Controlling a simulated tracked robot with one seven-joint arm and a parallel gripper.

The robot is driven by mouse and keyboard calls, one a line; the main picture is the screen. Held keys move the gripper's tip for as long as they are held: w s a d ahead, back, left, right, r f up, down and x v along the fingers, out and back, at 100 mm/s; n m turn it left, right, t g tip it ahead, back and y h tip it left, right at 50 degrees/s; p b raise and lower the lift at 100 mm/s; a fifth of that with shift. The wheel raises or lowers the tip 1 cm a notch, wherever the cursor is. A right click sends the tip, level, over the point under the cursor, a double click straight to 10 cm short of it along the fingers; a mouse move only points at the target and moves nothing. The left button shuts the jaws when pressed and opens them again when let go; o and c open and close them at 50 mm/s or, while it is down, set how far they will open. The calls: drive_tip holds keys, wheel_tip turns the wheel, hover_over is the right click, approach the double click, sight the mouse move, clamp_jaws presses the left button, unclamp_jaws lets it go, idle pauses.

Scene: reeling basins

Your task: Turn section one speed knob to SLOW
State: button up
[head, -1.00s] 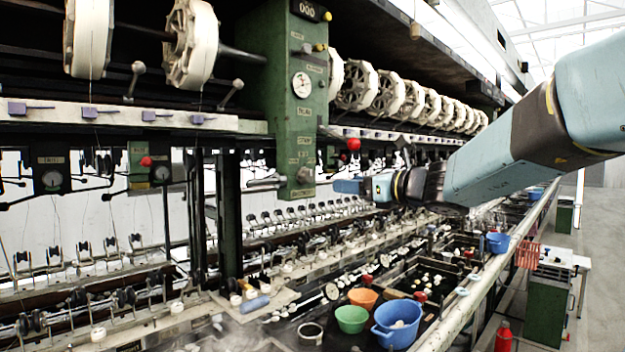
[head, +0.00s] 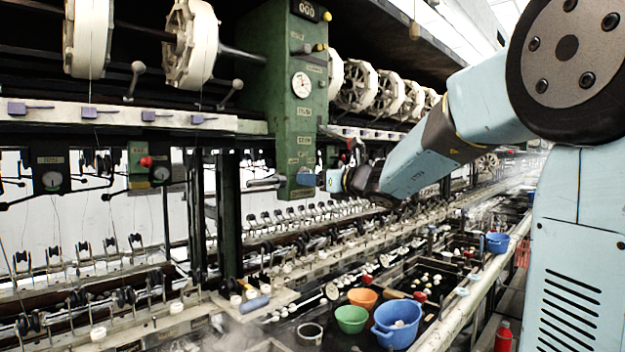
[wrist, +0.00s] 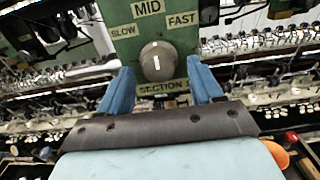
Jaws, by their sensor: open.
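The speed knob (wrist: 157,62) is a round grey dial with a white mark on a green panel (wrist: 185,42). Its mark stands nearly upright, towards the MID label (wrist: 148,7). The SLOW label (wrist: 122,31) is to its left and the FAST label (wrist: 183,19) to its right. A partly covered SECTION label (wrist: 163,88) is below it. My gripper (wrist: 161,84) is open, with one blue finger on each side of the knob and visible gaps between. In the head view my gripper (head: 318,179) is at the lower end of the green post (head: 290,100); the knob cannot be made out there.
Below the arm are a green bowl (head: 351,319), an orange bowl (head: 363,298) and a blue bucket (head: 397,322) beside dark basins. A horizontal lever (head: 264,182) sticks out left of the post. White reels (head: 385,93) line the upper right.

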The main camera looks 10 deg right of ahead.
drive_tip(key=shift+w+a, duration=0.4)
drive_tip(key=shift+w, duration=0.1)
drive_tip(key=shift+c, duration=0.2)
drive_tip(key=c, duration=0.8)
drive_tip(key=shift+n, duration=4.4)
